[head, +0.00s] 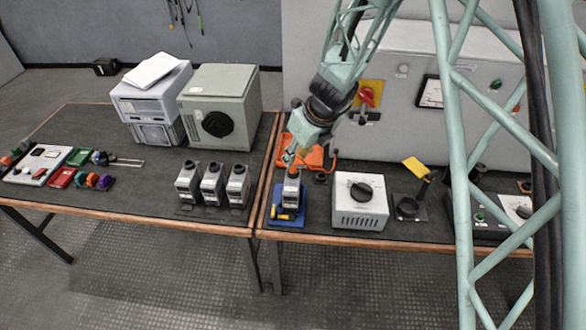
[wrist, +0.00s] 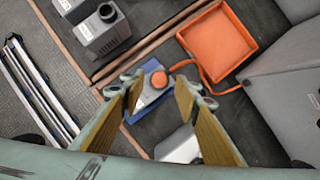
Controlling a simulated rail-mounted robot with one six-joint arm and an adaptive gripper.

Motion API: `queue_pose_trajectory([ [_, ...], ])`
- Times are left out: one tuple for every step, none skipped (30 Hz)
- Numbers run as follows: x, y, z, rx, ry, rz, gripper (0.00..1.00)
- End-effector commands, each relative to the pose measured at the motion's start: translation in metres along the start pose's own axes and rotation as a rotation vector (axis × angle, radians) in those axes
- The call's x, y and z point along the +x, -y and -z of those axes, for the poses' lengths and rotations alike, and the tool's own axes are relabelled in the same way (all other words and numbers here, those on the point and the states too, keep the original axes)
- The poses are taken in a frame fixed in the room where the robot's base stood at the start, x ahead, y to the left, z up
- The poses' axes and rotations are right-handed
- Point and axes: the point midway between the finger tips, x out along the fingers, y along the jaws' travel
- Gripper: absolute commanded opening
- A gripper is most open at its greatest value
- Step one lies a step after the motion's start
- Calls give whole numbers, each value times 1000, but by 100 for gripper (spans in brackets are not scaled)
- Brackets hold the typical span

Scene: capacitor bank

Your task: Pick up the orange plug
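The orange plug (wrist: 159,79) shows in the wrist view as a round orange cap on top of a small grey-white unit (wrist: 146,97). That unit stands in a blue base (wrist: 150,114), which also shows in the head view (head: 276,212) near the table's front edge. My gripper (wrist: 158,92) is open, its two tan-padded fingers spread to the left and right of the plug, with visible gaps on both sides. In the head view my gripper (head: 291,160) is right above the unit and largely hides the plug. I cannot tell the exact height between them.
An orange tray (wrist: 216,43) lies behind the blue base. A white box with a black dial (head: 360,202) stands close on the right. Several grey units (head: 212,185) stand in a row to the left. A large grey cabinet (head: 400,95) closes off the back.

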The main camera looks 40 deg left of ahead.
Motion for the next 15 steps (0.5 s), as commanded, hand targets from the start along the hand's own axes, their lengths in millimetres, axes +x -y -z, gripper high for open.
queue_pose_trajectory([
  [4, 0, 1, 0, 0, 0, 30],
  [6, 0, 1, 0, 0, 0, 30],
  [9, 0, 1, 0, 0, 0, 30],
  [12, 0, 1, 1, 0, 0, 30],
  [15, 0, 1, 1, -1, 0, 30],
  [19, 0, 2, 1, -1, -1, 30],
  [23, 0, 2, 1, -1, -1, 30],
  [26, 0, 2, 1, -1, -1, 30],
  [30, 0, 2, 0, -2, -1, 30],
  [33, 0, 2, 0, -2, -1, 30],
  [36, 0, 2, 0, -1, 0, 30],
  [40, 0, 2, -1, -1, 0, 30],
  [42, 0, 2, 0, -1, 0, 30],
  [44, 0, 2, 0, 0, 0, 30],
  [46, 0, 1, 0, 0, 0, 30],
])
